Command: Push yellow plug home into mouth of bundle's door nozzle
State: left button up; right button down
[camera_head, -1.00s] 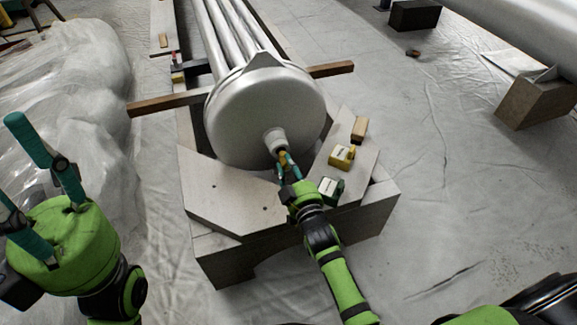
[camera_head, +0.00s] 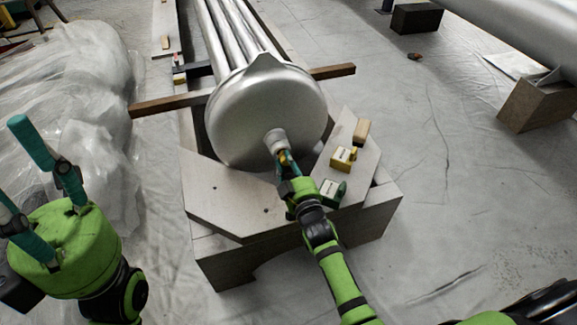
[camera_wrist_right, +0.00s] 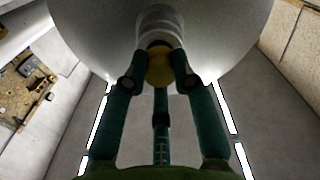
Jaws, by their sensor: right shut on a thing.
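The tube bundle's silver round door (camera_head: 262,112) faces me, with a short nozzle (camera_head: 275,138) sticking out low on it. The nozzle (camera_wrist_right: 160,22) is also at the top middle of the right wrist view. My right gripper (camera_head: 285,160) is shut on the yellow plug (camera_head: 284,157) right at the nozzle mouth. In the right wrist view the plug (camera_wrist_right: 160,68) sits between the teal fingers, against or just inside the mouth; how deep, I cannot tell. My left gripper (camera_head: 28,185) is open and empty at the left, away from the bundle.
A pale wooden stand (camera_head: 235,200) lies under the door. Plastic sheeting (camera_head: 65,100) is heaped at the left. The floor right is mostly clear.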

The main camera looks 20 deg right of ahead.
jog(key=shift+w, duration=0.45)
jog(key=c, duration=0.9)
grip_release()
jog(key=shift+c, duration=0.2)
jog(key=s, duration=1.2)
jog(key=shift+d, duration=0.2)
